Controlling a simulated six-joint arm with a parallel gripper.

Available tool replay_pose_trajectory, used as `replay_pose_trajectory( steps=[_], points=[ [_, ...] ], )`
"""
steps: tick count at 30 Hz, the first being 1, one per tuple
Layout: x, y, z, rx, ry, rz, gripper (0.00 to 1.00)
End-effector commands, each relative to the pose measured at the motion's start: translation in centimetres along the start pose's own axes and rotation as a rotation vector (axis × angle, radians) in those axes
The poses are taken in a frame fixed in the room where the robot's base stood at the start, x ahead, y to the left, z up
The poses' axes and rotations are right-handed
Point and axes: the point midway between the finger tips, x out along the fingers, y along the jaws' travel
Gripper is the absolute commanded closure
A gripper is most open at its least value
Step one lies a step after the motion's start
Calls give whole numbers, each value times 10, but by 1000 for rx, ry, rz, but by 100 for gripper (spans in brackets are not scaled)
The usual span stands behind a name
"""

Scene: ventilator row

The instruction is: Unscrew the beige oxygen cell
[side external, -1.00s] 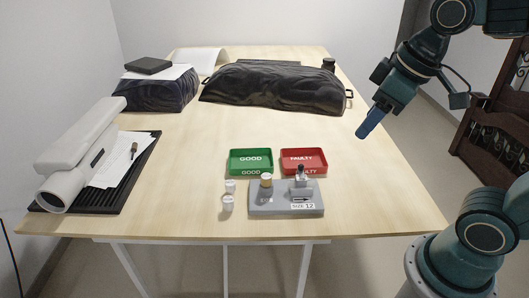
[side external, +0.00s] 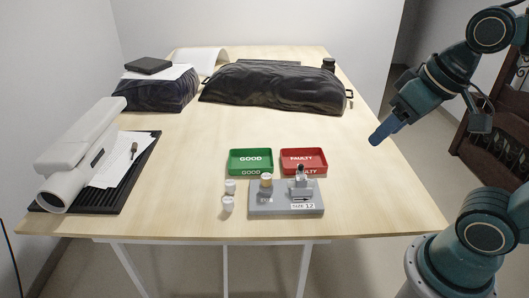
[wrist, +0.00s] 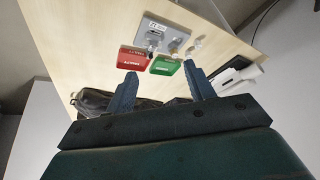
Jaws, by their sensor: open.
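The beige oxygen cell (side external: 266,179) stands upright at the left of a grey block (side external: 286,209) marked SIZE 12, near the table's front edge. A dark-topped fitting (side external: 301,181) stands on the block's right part. In the wrist view the grey block (wrist: 152,27) is small and far off, and the cell is too small to make out clearly. My gripper (side external: 376,139) is above the table's right side, well apart from the cell. In the wrist view my gripper (wrist: 160,72) shows two separated fingers with nothing between them.
A green GOOD tray (side external: 251,171) and a red FAULTY tray (side external: 304,171) sit just behind the block. Two small white pieces (side external: 229,195) stand left of it. A white device (side external: 80,155) on a black tray is at left. Dark covered bundles (side external: 275,88) lie at the back.

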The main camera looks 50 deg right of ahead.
Motion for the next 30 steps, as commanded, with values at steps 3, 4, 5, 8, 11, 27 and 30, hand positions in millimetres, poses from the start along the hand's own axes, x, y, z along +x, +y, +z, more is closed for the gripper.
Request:
replay_pose_trajectory(
  steps=[3,4,5,8,11,27,30],
  points=[
    [5,-3,-18,87,-33,4,46],
    [6,-3,-23,113,-41,5,46],
    [8,-4,-28,140,-51,7,46],
    [14,-7,-45,233,-79,16,46],
    [23,-9,-61,326,-107,27,46],
    [97,-24,-140,823,-240,134,46],
    [116,-26,-152,913,-261,162,46]
  ],
)
